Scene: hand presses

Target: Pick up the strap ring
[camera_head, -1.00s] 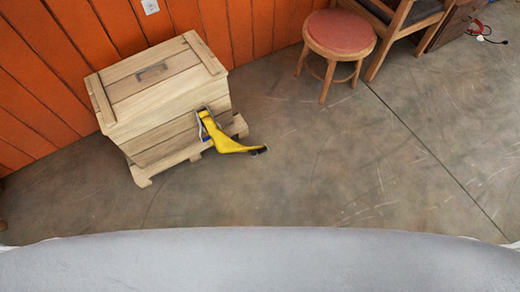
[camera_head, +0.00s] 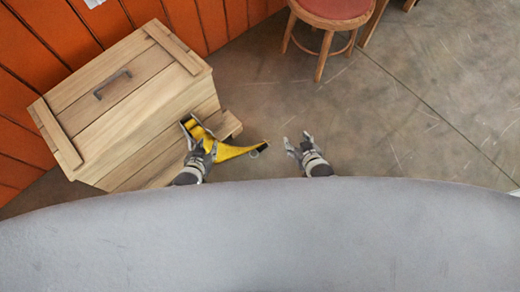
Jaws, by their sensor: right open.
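A yellow strap (camera_head: 231,152) hangs from a metal fitting on the front of the wooden crate (camera_head: 150,100). Its free end points right, with a small dark and grey piece there that looks like the strap ring (camera_head: 263,147). My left gripper (camera_head: 203,146) is at the strap's crate end and overlaps it in the picture. I cannot tell whether its fingers touch or hold the strap. My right gripper (camera_head: 297,141) is open and empty, a little to the right of the ring and apart from it.
A round stool (camera_head: 331,10) with a red seat stands at the top, right of the crate. An orange plank wall (camera_head: 40,45) runs behind the crate. The concrete floor (camera_head: 420,120) to the right is clear.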

